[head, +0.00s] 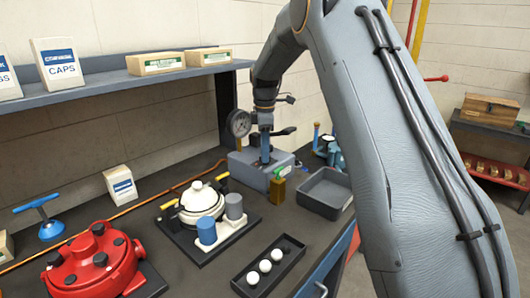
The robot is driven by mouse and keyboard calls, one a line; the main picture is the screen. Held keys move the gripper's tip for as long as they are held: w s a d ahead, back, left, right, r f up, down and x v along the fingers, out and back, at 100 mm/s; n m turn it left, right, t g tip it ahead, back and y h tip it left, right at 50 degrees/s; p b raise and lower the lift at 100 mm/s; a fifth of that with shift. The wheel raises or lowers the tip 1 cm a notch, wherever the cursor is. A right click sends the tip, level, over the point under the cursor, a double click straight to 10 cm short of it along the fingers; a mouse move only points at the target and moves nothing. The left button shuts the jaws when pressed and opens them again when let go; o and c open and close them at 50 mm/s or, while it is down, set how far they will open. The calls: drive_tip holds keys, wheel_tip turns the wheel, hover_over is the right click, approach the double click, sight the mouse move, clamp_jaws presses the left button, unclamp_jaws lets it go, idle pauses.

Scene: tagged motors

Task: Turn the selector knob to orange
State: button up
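My arm comes down from the upper right, and my gripper (265,128) points downward above a grey machine box (246,171) at the back of the bench. The gripper is small here, and I cannot tell whether its fingers are open or shut. A blue upright part (265,148) stands on the box directly under it; I cannot tell whether they touch. A round dial gauge (239,123) is left of the gripper, and a black handle (285,131) is to its right. I cannot make out a selector knob or any orange marking on it.
A brass block with a green top (278,190) and an empty grey tray (325,192) stand before the machine. A black tray (240,286) with white balls, a white-domed motor (196,201) and a red motor (92,262) fill the front. A shelf (110,84) overhangs the back left.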

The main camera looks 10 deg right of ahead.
wheel_tip(320, 180, up, 8)
drive_tip(key=shift+f+b, duration=0.15)
drive_tip(key=shift+b, duration=1)
